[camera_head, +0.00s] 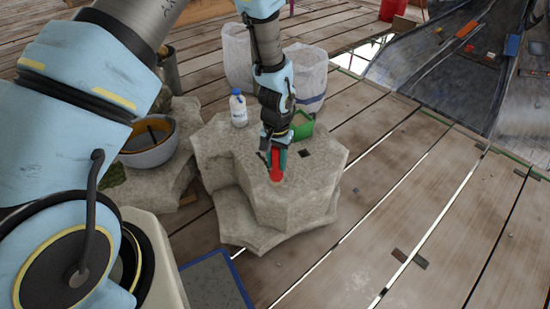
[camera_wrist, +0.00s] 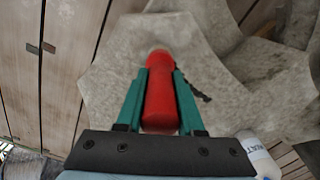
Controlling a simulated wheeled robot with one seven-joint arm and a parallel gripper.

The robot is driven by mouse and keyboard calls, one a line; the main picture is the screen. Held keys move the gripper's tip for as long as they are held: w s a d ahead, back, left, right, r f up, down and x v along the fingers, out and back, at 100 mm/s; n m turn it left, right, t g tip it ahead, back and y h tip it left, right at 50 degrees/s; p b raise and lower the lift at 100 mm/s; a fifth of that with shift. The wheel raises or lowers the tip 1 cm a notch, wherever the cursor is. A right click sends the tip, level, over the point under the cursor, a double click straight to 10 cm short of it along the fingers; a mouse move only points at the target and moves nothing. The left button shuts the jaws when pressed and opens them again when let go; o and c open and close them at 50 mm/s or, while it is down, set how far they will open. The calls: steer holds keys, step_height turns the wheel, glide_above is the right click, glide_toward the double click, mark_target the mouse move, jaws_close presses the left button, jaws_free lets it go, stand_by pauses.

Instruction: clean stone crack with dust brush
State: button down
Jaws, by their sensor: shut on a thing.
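My gripper (camera_head: 276,162) is above the top of the pale stone block (camera_head: 315,172), its jaws pointing down. In the wrist view my gripper (camera_wrist: 159,85) has its two teal fingers shut on a red handle, which I take for the dust brush (camera_wrist: 161,104). The red brush (camera_head: 276,172) also shows in the head view, its lower end at or just above the stone top; contact cannot be told. A dark jagged line, likely the crack (camera_wrist: 200,93), runs on the stone to the right of the brush in the wrist view, partly hidden by a finger.
A white bottle with a blue cap (camera_head: 238,109) and a green box (camera_head: 302,126) stand on the stone, close to my gripper. A small dark chip (camera_head: 305,153) lies there too. A grey bowl (camera_head: 148,148) is to the left, and white sacks (camera_head: 305,75) are behind. Plank floor at right is mostly clear.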

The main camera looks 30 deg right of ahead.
stand_by(0.3)
steer(key=shift+r+p, duration=2.8)
steer(key=shift+r, duration=0.7)
